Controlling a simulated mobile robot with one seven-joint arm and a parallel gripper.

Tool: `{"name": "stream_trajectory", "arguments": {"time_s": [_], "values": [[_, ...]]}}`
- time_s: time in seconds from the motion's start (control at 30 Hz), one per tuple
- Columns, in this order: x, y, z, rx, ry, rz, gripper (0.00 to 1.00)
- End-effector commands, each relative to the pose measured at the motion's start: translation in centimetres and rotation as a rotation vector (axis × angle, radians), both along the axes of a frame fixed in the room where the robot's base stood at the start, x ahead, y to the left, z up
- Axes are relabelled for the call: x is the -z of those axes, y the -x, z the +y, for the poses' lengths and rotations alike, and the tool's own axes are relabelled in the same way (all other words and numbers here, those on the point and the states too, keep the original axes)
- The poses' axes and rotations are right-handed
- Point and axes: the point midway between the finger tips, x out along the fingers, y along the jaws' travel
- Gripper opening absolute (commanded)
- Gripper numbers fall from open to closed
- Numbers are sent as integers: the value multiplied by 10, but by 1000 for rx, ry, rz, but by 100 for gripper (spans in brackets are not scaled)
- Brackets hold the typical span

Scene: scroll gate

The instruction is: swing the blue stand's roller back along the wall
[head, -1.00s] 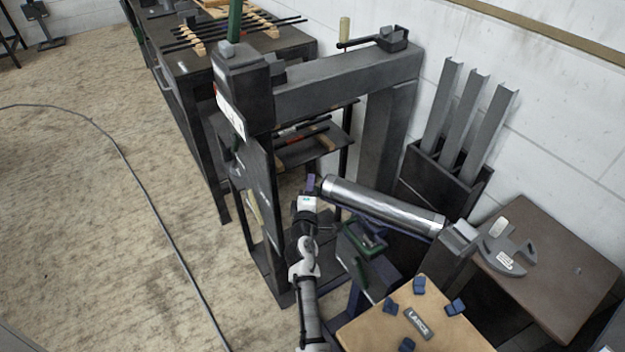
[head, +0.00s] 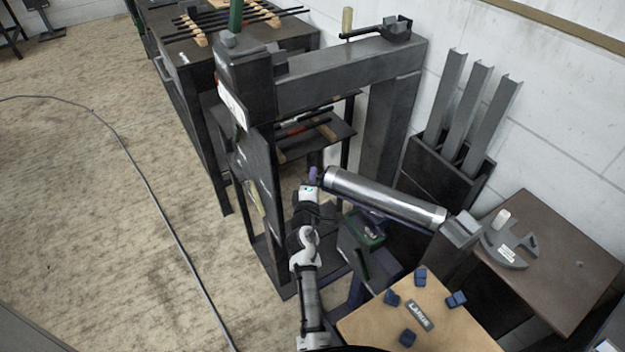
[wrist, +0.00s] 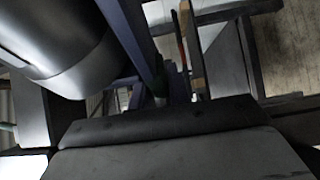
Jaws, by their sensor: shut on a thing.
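The roller (head: 385,198) is a shiny silver cylinder lying nearly level across the middle of the head view, its left end near the gate post. It fills the upper left of the wrist view (wrist: 60,45). A blue-purple bar (wrist: 125,35) runs beside it. The blue stand (head: 357,293) is partly hidden below, behind the wooden board. My gripper (head: 312,178) is at the roller's left end, shut on a small purple part of the roller's frame. The exact grip is too small to make out. In the wrist view, dark surfaces hide much of the jaws.
A dark steel gate frame (head: 345,75) stands just left and behind. A rack of upright channels (head: 440,180) is against the white wall. A brown table (head: 570,270) and a wooden board with blue blocks (head: 450,335) lie to the right. Floor at left is open, with a cable.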

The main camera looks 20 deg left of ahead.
Motion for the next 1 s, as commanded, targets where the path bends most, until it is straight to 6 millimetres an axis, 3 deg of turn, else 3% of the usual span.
{"name": "stream_trajectory", "arguments": {"time_s": [0.37,1.0], "values": [[6,-30,-6,143,-2,-7,0],[2,-89,-38,475,-2,-3,0]]}}
